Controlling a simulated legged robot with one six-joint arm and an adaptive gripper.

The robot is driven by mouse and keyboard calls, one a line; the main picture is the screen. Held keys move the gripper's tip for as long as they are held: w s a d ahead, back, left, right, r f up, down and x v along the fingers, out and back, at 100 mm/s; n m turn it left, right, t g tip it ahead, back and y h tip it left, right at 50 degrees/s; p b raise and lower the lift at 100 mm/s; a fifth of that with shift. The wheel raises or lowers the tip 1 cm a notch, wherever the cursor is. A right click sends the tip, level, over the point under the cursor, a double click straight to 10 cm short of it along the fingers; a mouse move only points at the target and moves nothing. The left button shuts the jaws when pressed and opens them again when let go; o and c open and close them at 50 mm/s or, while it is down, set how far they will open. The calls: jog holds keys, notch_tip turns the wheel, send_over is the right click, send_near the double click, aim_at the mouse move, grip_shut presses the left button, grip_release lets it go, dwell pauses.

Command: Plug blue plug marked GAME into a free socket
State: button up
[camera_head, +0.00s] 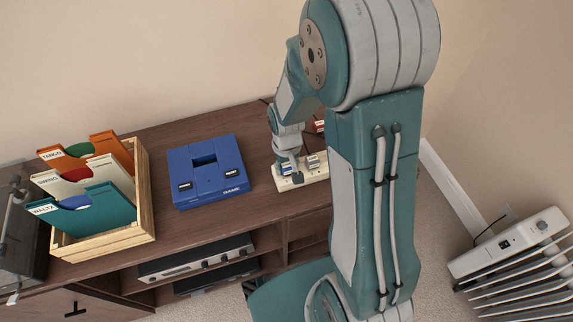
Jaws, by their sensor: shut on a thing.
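A cream power strip (290,184) lies near the right end of the brown cabinet top, its right part hidden behind my arm. My gripper (287,164) is low over its left part, shut on a small plug. I take this for the blue plug (283,167), but its marking is too small to read, and I cannot tell whether its pins are in a socket. Another small plug (313,161) with a pale label is in the strip just to the right. A blue game console (208,177) lies flat to the left of the strip.
A wooden crate (108,245) with several coloured record sleeves stands at the left. A small red thing (319,126) sits behind the strip, partly hidden by my arm. A silver audio unit (197,260) is on the shelf below. A white radiator (510,242) stands at right.

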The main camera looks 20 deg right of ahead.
dwell(0.3)
jog(key=o, duration=1.2)
notch_tip(320, 180, up, 11)
jog(key=shift+w+f, duration=0.1)
jog(key=shift+f, duration=0.1)
jog(key=shift+a+r, duration=0.1)
jog(key=shift+r, duration=0.5)
